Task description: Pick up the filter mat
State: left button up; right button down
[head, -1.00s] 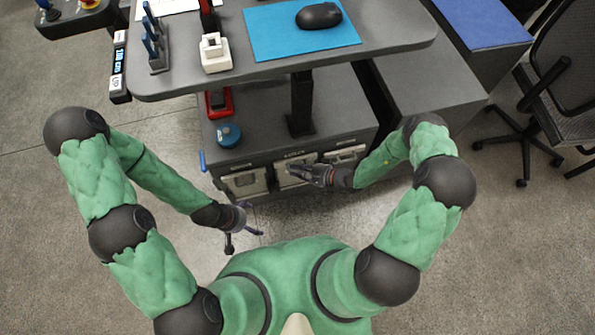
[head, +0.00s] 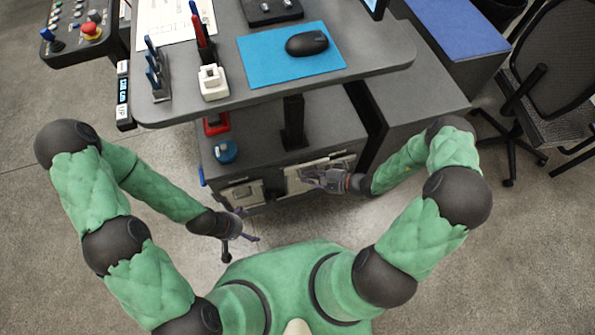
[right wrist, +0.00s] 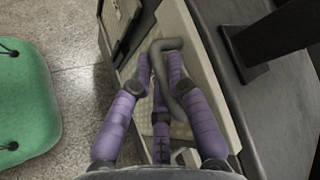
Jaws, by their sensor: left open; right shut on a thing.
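My right gripper (head: 322,178) is at the cabinet's front. In the right wrist view its purple fingers (right wrist: 160,100) close around a grey looped handle (right wrist: 170,45) on a pale panel (right wrist: 196,62). The pale panel (head: 294,182) also shows in the head view, partly behind the gripper. I cannot make out the filter mat as a separate thing; whatever lies behind the panel is hidden. My left gripper (head: 240,242) is open and empty, above the floor in front of the cabinet's left end.
A second pale panel (head: 240,195) is on the cabinet front at left. The dark grey cabinet (head: 262,155) stands under a table (head: 370,50) with a mouse (head: 306,43) on a blue mat (head: 262,62). A chair (head: 525,100) is at right. The floor at left is clear.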

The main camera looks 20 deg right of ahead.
jog(key=s+d+p, duration=0.1)
jog(key=s+d, duration=0.5)
jog(key=d, duration=0.3)
jog(key=shift+s+p, duration=0.3)
jog(key=c, duration=2)
grip_release()
jog(key=shift+d, duration=0.1)
grip_shut()
